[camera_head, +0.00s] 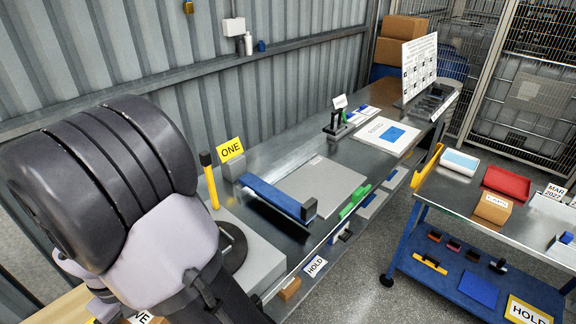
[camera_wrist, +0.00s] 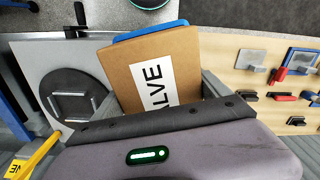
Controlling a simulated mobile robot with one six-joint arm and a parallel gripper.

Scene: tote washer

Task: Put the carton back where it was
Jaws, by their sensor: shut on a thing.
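A brown carton (camera_wrist: 140,62) with a white label, on which the letters "ALVE" can be read, is held in the wrist view. My gripper (camera_wrist: 160,88) is shut on it, with one grey finger on each side. The carton's near end is hidden behind the gripper's dark edge. A blue thing (camera_wrist: 150,32) shows just past the carton's far edge. In the head view my arm covers most of the lower left. A brown piece with a white label (camera_head: 141,317) shows there at the bottom edge, mostly hidden.
A grey box with a black disc (camera_head: 231,250) and a yellow post (camera_head: 209,183) stand beside my arm. The steel bench (camera_head: 270,160) carries a "ONE" sign (camera_head: 231,149) and a blue bar (camera_head: 275,196). A blue cart (camera_head: 405,262) stands right, holding a small labelled box (camera_head: 493,208).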

